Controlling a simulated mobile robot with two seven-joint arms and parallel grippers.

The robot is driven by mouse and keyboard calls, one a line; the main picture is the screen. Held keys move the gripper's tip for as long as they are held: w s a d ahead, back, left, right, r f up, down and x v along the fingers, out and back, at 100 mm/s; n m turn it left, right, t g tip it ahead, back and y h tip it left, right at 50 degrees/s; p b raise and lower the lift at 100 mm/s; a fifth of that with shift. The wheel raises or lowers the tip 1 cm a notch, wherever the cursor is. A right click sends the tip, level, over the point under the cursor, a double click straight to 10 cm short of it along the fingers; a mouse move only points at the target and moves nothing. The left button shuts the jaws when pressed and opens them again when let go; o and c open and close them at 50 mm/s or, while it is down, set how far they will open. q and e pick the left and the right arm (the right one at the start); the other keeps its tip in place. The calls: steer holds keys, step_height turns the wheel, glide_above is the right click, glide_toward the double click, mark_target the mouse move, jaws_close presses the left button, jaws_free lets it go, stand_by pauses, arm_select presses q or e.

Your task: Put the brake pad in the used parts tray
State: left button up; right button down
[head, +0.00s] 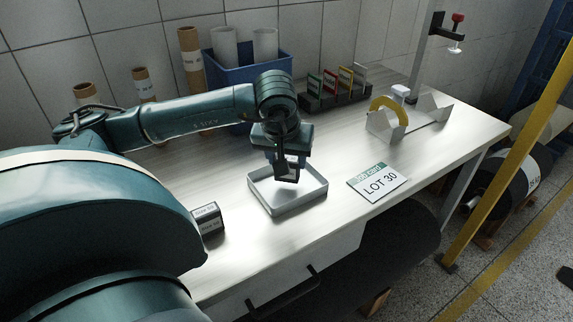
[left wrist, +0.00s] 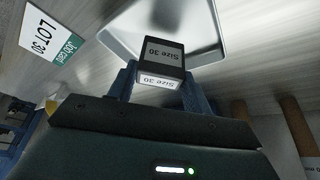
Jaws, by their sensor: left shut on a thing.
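In the left wrist view the block sits between the two blue fingers. In the head view the gripper is over the shallow light-grey tray (head: 262,201). The tray's inside also shows beyond the block in the left wrist view (left wrist: 203,57). I cannot tell whether the block touches the tray floor. A similar dark block with a white label (head: 208,219) stands on the table left of the tray. My right gripper is not in view.
A job card reading "LOT 30" (head: 378,183) lies right of the tray. A blue bin (head: 225,76), a rack of coloured cards (head: 335,91) and cardboard tubes (head: 190,53) line the back.

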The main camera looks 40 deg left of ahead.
arm_select(q)
step_height(320, 180, down, 2)
steer(key=shift+f, duration=0.1)
steer(key=o, duration=1.1)
steer(key=shift+r, duration=0.2)
steer(key=v, duration=1.1)
steer(key=shift+r+p, duration=0.35)
steer(key=shift+r, duration=0.05)
steer(key=shift+s+d, duration=0.1)
